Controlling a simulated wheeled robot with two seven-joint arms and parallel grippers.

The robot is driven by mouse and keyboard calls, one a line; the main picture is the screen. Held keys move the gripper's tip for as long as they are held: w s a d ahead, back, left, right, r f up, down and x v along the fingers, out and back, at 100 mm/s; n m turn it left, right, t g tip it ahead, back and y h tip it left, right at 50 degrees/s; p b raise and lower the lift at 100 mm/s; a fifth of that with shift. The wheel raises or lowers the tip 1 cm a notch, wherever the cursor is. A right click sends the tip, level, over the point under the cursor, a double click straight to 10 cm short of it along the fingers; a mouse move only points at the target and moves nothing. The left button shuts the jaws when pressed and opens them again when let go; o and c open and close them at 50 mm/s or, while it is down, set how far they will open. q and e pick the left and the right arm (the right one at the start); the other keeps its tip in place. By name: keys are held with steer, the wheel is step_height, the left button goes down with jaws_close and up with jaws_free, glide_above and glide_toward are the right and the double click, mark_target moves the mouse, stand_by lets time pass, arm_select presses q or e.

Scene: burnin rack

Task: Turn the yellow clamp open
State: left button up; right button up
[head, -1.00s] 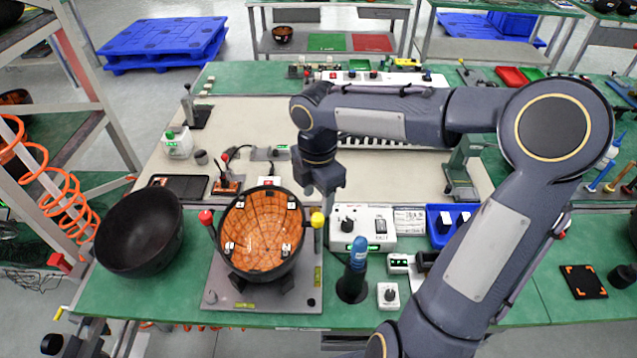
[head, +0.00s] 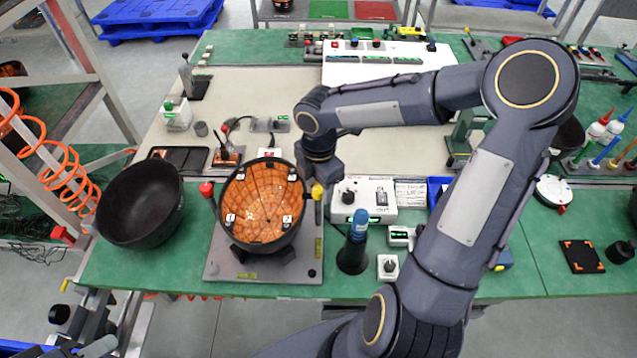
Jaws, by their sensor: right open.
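The yellow clamp (head: 317,191) is a small yellow knob at the right side of the fixture (head: 214,268), a grey plate holding a black bowl (head: 290,236) with an orange, gridded inside. My right gripper (head: 314,184) is open and right over the yellow clamp, with its fingers at the knob. It partly hides the clamp, and I cannot tell whether the fingers touch it. A red clamp knob (head: 206,189) stands at the fixture's left side. My left gripper is not clearly seen.
A loose black bowl (head: 140,205) lies left of the fixture. A white control box (head: 362,198), a blue-topped tool in a black holder (head: 356,245) and a small white dial box (head: 388,267) stand close on the right.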

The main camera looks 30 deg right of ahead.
steer(key=c, duration=1)
steer(key=shift+m, duration=0.4)
steer(key=m+b, duration=0.2)
steer(key=m, duration=0.1)
steer(key=shift+f+m, duration=0.1)
steer(key=shift+m, duration=0.2)
steer(key=m+b, duration=0.1)
steer(key=m, duration=0.3)
steer(key=shift+m+b, duration=0.3)
steer(key=shift+b, duration=0.1)
steer(key=m+b, duration=0.1)
steer(key=m, duration=0.3)
steer(key=shift+a, duration=0.1)
steer(key=shift+m+b, duration=0.6)
steer(key=shift+m, duration=1.2)
